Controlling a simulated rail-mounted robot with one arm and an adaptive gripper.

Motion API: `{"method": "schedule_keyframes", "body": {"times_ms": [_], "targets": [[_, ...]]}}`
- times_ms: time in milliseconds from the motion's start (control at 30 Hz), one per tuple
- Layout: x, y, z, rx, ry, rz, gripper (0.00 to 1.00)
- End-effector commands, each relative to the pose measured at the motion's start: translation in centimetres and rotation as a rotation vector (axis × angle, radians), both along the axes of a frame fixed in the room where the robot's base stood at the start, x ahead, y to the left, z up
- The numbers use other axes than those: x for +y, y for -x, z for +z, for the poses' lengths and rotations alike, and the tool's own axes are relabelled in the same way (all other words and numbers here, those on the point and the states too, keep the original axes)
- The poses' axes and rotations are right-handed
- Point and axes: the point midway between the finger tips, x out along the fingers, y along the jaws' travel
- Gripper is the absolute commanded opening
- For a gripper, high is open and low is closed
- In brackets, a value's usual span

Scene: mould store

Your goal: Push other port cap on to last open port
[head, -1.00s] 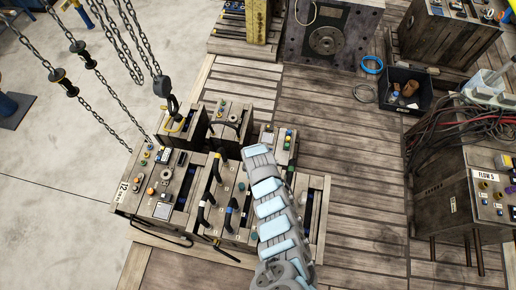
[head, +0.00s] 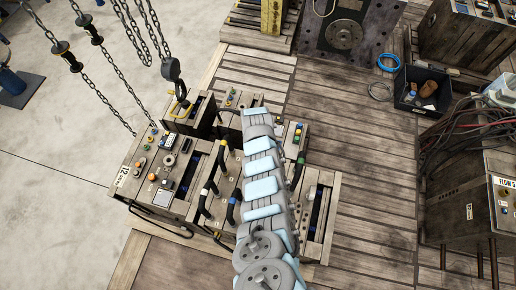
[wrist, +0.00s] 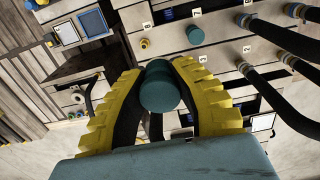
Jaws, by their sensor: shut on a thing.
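In the wrist view my gripper (wrist: 160,90), with yellow ribbed fingers and dark inner pads, is shut on a dark green port cap (wrist: 160,88). The held cap is in front of a wooden mould block (wrist: 225,55) and appears apart from its face. Another green cap (wrist: 195,34) sits on that face, up and right of the held one. A small yellow-rimmed port (wrist: 145,43) shows uncovered left of that cap. In the head view my arm covers the gripper and the held cap over the mould blocks (head: 318,180).
Dark hoses (wrist: 285,38) come off the mould face at right in the wrist view. In the head view a hook (head: 171,70) and chains hang by the moulds at left. A dark bin (head: 422,90) and a cabled block (head: 470,210) stand right.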

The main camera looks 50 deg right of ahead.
Motion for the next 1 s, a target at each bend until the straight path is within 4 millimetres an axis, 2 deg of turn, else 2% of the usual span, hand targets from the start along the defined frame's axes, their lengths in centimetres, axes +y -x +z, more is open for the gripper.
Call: {"method": "schedule_keyframes", "body": {"times_ms": [33, 867, 1000], "targets": [[-0.2, -0.4, -0.5, -0.001, 0.0, -0.001, 0.0], [-2.5, -4.7, -0.4, -0.003, 0.001, -0.001, 0.0], [-2.6, -4.7, -1.5, 0.0, 0.001, -0.001, 0.0]]}}
